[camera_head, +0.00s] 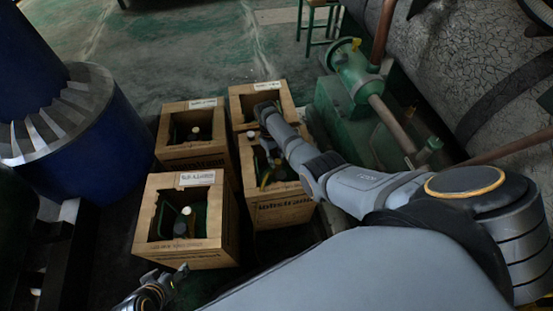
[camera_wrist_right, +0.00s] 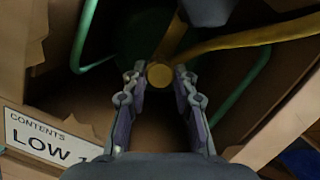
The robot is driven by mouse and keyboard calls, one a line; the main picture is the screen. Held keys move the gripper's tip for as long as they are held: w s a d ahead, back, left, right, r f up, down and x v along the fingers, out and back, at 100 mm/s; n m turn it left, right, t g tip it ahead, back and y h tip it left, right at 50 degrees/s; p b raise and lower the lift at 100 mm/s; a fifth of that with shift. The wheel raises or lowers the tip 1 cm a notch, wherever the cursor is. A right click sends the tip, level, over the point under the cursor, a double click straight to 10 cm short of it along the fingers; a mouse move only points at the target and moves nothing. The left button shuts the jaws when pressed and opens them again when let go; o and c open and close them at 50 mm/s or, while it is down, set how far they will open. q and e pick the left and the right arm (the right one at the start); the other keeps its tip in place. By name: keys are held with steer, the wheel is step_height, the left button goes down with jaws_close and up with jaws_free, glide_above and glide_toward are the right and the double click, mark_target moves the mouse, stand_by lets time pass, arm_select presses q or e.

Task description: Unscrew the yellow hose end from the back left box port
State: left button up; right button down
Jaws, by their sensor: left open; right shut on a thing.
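The yellow hose end (camera_wrist_right: 159,75) is a round yellow cap between the fingertips of my right gripper (camera_wrist_right: 160,78) in the right wrist view. The gripper is shut on it, and the yellow hose (camera_wrist_right: 240,42) runs off to the right. The port under the hose end is hidden. In the head view the back left box (camera_head: 193,155) is an open wooden crate with a dark container inside. My right arm reaches over the right-hand boxes, and its fingers cannot be made out there. My left gripper (camera_head: 165,283) is open and empty in front of the front left box.
The front left box (camera_head: 160,257), front right box (camera_head: 285,213) and back right box (camera_head: 285,98) stand close together. A green machine (camera_head: 350,90) with pipes is at the right. A blue drum (camera_head: 90,150) stands left. Open floor lies behind.

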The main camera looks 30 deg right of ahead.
mark_target(279, 162)
steer(key=shift+a+r+n+p, duration=0.1)
steer(key=shift+n+p, duration=0.5)
steer(key=shift+n, duration=0.2)
steer(key=shift+h, duration=0.3)
steer(key=shift+r+p, duration=2.4)
steer(key=shift+p, duration=0.2)
